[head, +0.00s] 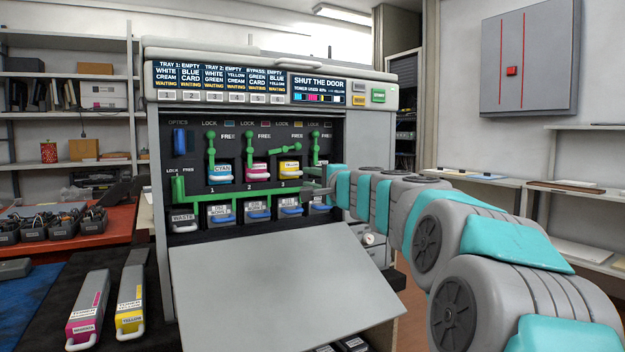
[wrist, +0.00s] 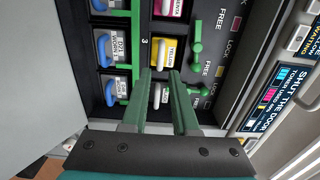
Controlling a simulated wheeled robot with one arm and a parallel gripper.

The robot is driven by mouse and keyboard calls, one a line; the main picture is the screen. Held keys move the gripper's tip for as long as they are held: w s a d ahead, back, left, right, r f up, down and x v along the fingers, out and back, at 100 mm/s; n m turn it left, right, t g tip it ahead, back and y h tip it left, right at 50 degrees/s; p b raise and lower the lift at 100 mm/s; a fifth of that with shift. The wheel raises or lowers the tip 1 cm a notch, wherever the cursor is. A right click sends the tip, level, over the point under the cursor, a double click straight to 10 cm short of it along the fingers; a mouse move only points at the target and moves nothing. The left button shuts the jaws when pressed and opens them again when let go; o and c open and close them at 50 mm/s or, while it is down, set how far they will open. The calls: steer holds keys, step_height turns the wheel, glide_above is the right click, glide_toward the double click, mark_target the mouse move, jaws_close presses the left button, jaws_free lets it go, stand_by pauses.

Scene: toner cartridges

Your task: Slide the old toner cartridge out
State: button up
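The printer's toner cartridges sit in a row of slots: cyan (head: 220,172), magenta (head: 257,170) and yellow (head: 291,170). The yellow cartridge also shows in the wrist view (wrist: 170,50), with a pale handle on its front. The lever above slot 3 (head: 290,148) lies sideways; the levers over the other slots stand upright. My gripper (head: 312,191) is at the lower right of the row. In the wrist view its two green fingers (wrist: 160,74) are apart, just below the yellow cartridge in the picture. A pale handle shows between them, partly hidden. I cannot tell whether they touch anything.
The open door flap (head: 270,290) slopes out below the slots. Waste and other boxes (head: 257,213) fill the lower row. A magenta cartridge (head: 90,305) and a yellow cartridge (head: 131,300) lie on the dark bench at left. The display (head: 318,84) reads "SHUT THE DOOR".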

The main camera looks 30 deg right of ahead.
mark_target(296, 174)
steer(key=w+p, duration=0.1)
steer(key=w, duration=0.7)
steer(key=shift+w+a+p, duration=0.1)
steer(key=shift+a+p, duration=0.05)
steer(key=shift+p, duration=0.2)
steer(key=shift+c, duration=0.3)
jaws_close()
stand_by(1.0)
